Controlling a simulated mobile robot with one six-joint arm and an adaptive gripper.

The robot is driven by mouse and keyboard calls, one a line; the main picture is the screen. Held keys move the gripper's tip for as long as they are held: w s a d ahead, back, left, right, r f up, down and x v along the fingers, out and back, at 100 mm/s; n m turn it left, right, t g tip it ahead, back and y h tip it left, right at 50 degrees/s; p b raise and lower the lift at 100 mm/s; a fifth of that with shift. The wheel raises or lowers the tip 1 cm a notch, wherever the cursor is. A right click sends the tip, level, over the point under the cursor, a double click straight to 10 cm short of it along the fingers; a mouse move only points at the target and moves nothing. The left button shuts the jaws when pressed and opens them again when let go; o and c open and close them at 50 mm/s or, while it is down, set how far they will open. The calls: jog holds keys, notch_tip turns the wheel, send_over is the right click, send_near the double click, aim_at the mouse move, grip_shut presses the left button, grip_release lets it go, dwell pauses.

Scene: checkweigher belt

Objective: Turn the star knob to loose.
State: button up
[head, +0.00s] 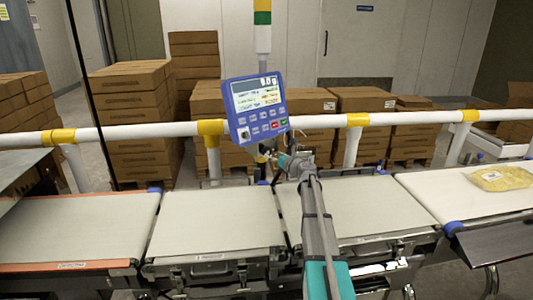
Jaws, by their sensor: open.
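My arm reaches from the bottom of the head view over the belts. My gripper (265,150) is at its far end, just below the blue control panel (257,108) and by the white rail. It is small and partly hidden by my wrist, but its fingers are open. I cannot make out the star knob; it may be hidden behind my gripper and wrist or too small to tell. I cannot tell whether my gripper touches anything. The panel's screen reads what looks like 0.0 g.
The white rail (120,131) with yellow clamps (358,119) runs behind the belts. Grey belt sections (215,222) lie under and beside my arm. A yellowish bag (501,179) lies on the right belt (440,192). Stacked cartons (130,115) stand behind the rail.

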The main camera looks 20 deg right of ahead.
aim_at(268, 152)
jog(key=shift+x, duration=2.2)
jog(key=c, duration=1.1)
jog(key=shift+c, duration=0.2)
